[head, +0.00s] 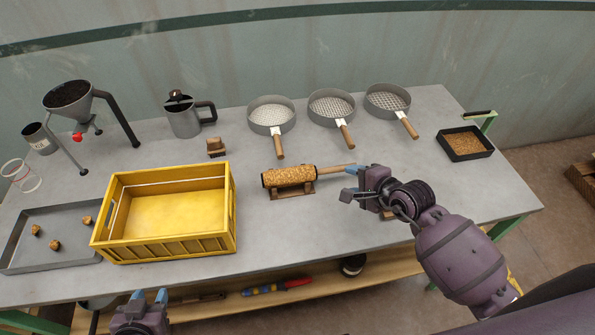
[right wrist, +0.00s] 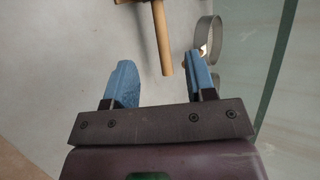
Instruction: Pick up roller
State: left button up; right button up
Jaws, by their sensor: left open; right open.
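The roller (head: 289,176) has a rough tan, cork-like drum and a wooden handle pointing right. It rests on a small wooden stand (head: 292,191) mid-table. My right gripper (head: 350,182) is open at the handle's free end. In the right wrist view, the handle (right wrist: 161,38) comes down from the top, its end appearing between the two blue fingertips (right wrist: 159,62). It is not gripped, and I cannot tell the exact depth gap. My left gripper (head: 149,296) is open and empty at the table's front edge, below the yellow crate.
An empty yellow crate (head: 228,240) stands left of the roller. Several handled sieves (head: 270,101) line the back. A tray of brown grains (head: 489,153) is at right; a grey tray (head: 30,262) with wooden pieces is at left. The table between roller and sieves is mostly clear.

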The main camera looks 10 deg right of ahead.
aim_at(328, 171)
jog(key=shift+d+x, duration=0.15)
jog(key=shift+x, duration=2.6)
jog(key=shift+d+x, duration=0.1)
jog(key=shift+x, duration=2.7)
jog(key=shift+f, duration=0.1)
jog(key=c, duration=0.9)
grip_shut()
